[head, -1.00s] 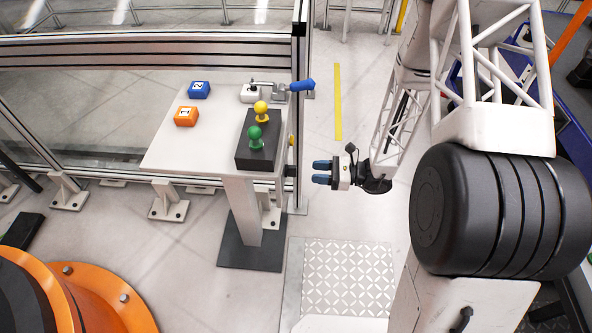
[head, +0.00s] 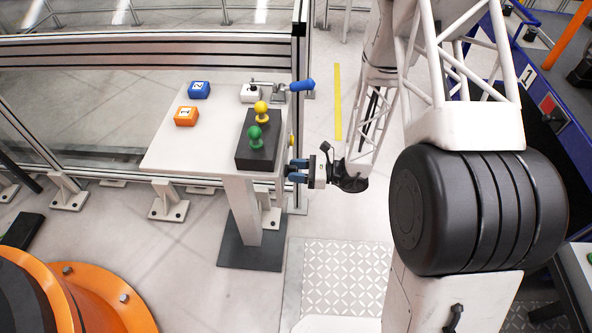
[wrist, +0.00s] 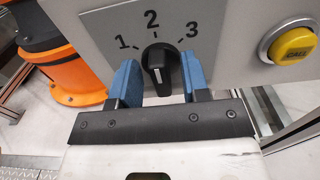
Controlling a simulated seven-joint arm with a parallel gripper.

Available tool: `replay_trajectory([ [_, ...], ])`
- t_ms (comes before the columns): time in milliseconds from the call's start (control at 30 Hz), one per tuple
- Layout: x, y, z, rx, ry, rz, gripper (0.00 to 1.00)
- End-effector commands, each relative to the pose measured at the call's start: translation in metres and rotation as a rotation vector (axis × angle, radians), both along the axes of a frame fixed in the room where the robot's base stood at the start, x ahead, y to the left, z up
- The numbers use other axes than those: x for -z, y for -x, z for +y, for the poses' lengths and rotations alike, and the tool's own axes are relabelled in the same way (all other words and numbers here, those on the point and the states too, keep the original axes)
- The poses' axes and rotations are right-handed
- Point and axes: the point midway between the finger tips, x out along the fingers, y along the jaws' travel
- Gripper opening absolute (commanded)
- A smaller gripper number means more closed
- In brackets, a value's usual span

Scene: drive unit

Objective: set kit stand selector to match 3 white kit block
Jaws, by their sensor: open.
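The selector is a black knob (wrist: 158,68) on a grey panel, in the wrist view, with the labels 1, 2 and 3 around it. The knob stands about upright, toward the 2. My gripper (wrist: 158,80) is open, with one blue finger on each side of the knob; I cannot tell whether either finger touches it. In the head view my gripper (head: 297,171) is at the right side of the kit stand (head: 165,156), just below its top. The white kit block (head: 250,95) sits on the stand's back right, beside a blue-handled clamp (head: 300,85); its number is unreadable.
A yellow CALL button (wrist: 296,46) is right of the selector. An orange block marked 1 (head: 186,116) and a blue block marked 2 (head: 199,90) lie on the stand. A black box (head: 257,155) holds a green and a yellow knob. A fence post (head: 299,120) stands close behind.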

Motion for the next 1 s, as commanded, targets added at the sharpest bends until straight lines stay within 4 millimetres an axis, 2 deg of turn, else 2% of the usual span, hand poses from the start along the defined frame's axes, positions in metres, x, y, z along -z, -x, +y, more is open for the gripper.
replay_trajectory([
  [267,0.0000,-0.0001,0.0005,0.000,0.000,0.000,0.43],
  [567,0.0000,-0.0001,0.0004,0.000,0.000,0.000,0.00],
  [1000,-0.0001,-0.0005,0.0003,0.000,0.000,0.050,0.00],
])
